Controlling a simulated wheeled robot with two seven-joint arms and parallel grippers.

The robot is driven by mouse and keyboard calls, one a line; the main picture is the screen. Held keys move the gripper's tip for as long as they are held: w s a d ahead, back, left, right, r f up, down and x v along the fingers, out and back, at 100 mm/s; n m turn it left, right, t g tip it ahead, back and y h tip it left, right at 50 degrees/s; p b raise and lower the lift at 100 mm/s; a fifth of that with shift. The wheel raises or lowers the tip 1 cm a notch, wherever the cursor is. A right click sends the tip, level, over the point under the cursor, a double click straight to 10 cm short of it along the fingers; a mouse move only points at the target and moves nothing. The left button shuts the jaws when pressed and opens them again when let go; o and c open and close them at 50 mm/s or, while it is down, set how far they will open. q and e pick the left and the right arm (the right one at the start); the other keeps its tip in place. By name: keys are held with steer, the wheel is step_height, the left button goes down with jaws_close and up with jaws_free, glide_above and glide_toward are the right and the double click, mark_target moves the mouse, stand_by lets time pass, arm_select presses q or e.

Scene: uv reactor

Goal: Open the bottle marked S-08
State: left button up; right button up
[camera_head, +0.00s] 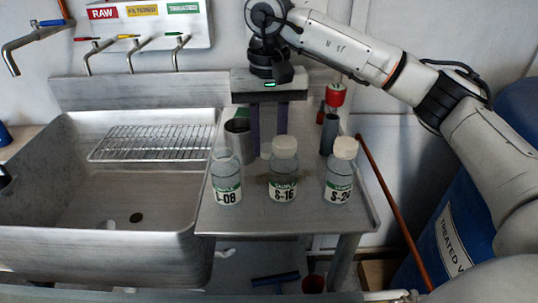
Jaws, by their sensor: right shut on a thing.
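The bottle marked S-08 (227,184) stands upright on the steel drainboard, leftmost of three clear bottles. Its neck shows no white cap. My right gripper (266,144) points down behind the bottles, to the right of S-08 and apart from it. Its fingers are shut on a small pale thing that looks like a white cap, partly hidden behind the bottle marked S-16 (284,172). S-16 and the rightmost bottle (340,172), whose label is partly cut off, both have white caps. My left gripper is out of view.
A metal cup (238,140) stands behind S-08. A dark cylinder (329,133) and a red-topped item (336,96) stand at the back right. The sink (100,250) with a wire rack (150,149) is to the left. The drainboard front is clear.

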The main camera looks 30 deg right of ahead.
mark_target(268, 148)
step_height(268, 148, down, 4)
steer(key=shift+r, duration=0.25)
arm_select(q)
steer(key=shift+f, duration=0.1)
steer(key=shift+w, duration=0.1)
arm_select(e)
steer(key=shift+f+b, duration=0.3)
steer(key=o, duration=1.2)
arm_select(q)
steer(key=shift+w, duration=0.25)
arm_select(e)
steer(key=shift+r, duration=0.1)
